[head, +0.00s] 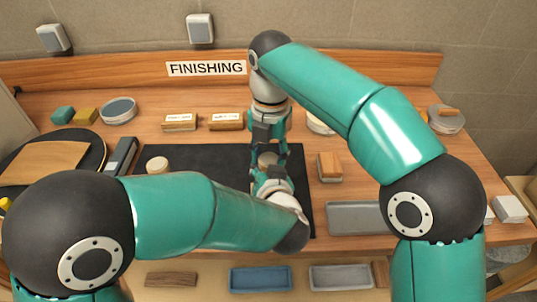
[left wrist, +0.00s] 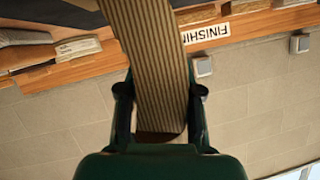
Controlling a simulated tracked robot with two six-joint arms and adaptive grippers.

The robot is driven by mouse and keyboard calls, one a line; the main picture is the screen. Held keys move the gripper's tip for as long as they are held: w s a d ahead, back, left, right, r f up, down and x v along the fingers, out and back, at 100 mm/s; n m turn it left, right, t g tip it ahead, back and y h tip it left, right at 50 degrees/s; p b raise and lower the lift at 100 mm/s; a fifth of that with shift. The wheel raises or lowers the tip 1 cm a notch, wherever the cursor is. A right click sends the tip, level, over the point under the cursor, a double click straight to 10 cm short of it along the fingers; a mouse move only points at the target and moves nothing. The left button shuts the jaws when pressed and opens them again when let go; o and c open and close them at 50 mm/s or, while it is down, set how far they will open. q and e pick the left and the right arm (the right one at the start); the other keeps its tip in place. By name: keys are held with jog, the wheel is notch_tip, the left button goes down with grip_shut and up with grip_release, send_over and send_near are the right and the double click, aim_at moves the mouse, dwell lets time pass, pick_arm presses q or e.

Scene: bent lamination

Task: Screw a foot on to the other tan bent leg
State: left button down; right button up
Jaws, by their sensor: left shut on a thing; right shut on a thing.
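The tan bent leg (left wrist: 158,60), with fine stripes along its length, lies between the fingers of my left gripper (left wrist: 160,95) in the left wrist view. That gripper is shut on it. In the head view my left gripper (head: 271,178) is over the dark mat, and most of the leg is hidden there. My right gripper (head: 268,145) points down just above the left one. It is shut on a small pale round piece (head: 268,159) that looks like a foot. Whether this piece touches the leg cannot be told.
A pale round disc (head: 157,165) lies on the dark mat (head: 212,160). Wooden blocks (head: 180,121) stand behind the mat and an orange-topped block (head: 330,166) stands to its right. A grey tray (head: 355,217) is at the front right. A blue tray (head: 260,279) is below the front edge.

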pick_arm(q)
jog(key=shift+s+f, duration=0.1)
jog(key=shift+f, duration=0.15)
pick_arm(e)
jog(key=m, duration=0.3)
pick_arm(q)
jog(key=shift+a, duration=0.1)
pick_arm(e)
jog(key=o, duration=1.3)
jog(key=shift+r, duration=2.25)
